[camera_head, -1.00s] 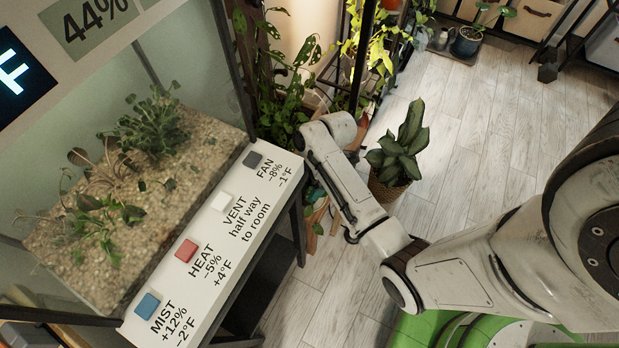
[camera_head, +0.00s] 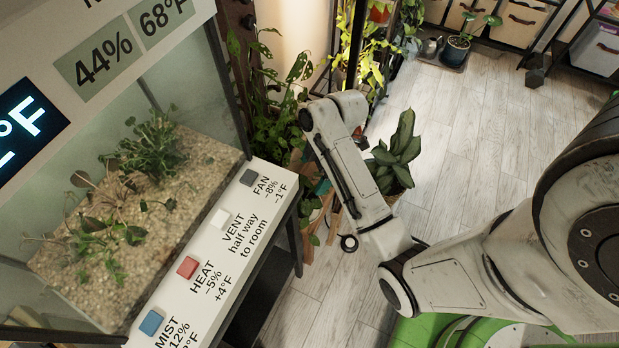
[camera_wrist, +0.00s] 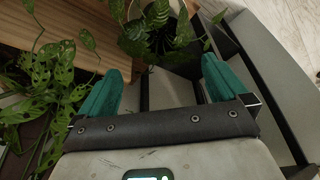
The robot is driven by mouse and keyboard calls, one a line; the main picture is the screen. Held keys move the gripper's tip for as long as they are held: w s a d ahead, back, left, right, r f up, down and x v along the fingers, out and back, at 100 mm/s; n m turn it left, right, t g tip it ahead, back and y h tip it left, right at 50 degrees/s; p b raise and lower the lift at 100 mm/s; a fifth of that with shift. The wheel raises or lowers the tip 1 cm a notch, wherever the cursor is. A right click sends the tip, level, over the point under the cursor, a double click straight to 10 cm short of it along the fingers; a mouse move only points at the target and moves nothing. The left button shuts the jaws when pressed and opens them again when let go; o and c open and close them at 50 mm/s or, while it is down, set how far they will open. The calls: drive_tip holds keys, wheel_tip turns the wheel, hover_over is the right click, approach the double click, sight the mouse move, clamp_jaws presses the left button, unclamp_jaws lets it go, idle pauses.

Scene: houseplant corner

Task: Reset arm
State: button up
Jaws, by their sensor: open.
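My gripper (camera_wrist: 160,92) shows in the wrist view with its two teal fingers spread apart and nothing between them. Beyond the fingers in that view are a potted plant (camera_wrist: 155,28) and trailing leaves (camera_wrist: 40,90) at the left. In the head view my arm reaches across the middle right and bends up near the plants. The gripper itself is mostly hidden there behind my arm.
A glass terrarium (camera_head: 130,215) stands at the left. Its white panel has grey FAN (camera_head: 247,178), white VENT (camera_head: 219,218), red HEAT (camera_head: 187,267) and blue MIST (camera_head: 151,322) buttons. A leafy floor plant (camera_head: 398,155) stands behind my arm. Open wooden floor (camera_head: 480,120) lies beyond it.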

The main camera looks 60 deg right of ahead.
drive_tip(key=shift+v, duration=0.95)
